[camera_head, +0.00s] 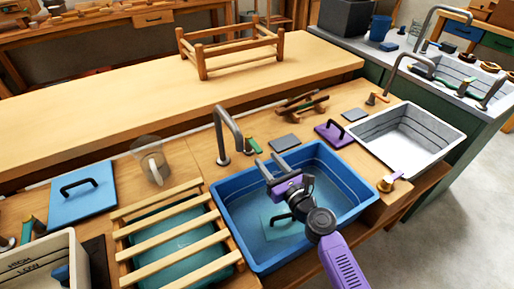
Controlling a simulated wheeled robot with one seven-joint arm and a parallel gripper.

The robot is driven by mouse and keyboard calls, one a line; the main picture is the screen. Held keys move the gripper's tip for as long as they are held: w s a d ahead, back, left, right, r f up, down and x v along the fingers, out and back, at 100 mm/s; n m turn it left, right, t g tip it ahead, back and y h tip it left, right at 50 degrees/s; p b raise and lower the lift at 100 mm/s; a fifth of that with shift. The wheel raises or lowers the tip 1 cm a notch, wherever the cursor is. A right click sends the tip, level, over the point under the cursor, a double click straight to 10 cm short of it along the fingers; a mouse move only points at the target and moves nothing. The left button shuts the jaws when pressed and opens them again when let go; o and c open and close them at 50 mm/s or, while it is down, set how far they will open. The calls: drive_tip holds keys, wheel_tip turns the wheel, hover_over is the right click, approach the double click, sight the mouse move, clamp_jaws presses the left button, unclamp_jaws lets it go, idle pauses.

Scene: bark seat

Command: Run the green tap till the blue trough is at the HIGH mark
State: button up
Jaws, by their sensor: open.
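The blue trough (229,222) stands in the middle of the bench. Lines run along its inner wall, but I cannot read a HIGH mark or tell the water level. A teal piece (277,228) with a dark handle shows low inside it, partly behind my arm. A grey curved tap (221,134) stands at the trough's far left corner, with a small green handle (254,145) beside it. I cannot see water running from the spout. My gripper (269,160) is open and empty, over the trough's far side, near the green handle in the picture.
A slatted wooden rack (177,249) lies left of the trough. A white trough (407,136) stands to the right with its own tap. A purple lid (334,133), a blue lid (80,189) and a clear jug (152,163) sit on the bench. A wooden frame (232,50) stands behind.

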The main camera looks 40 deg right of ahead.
sight(261, 153)
drive_tip(key=x, duration=0.7)
drive_tip(key=shift+w+d, duration=0.1)
drive_tip(key=shift+w, duration=0.15)
drive_tip(key=shift+c, duration=0.4)
clamp_jaws()
idle(0.8)
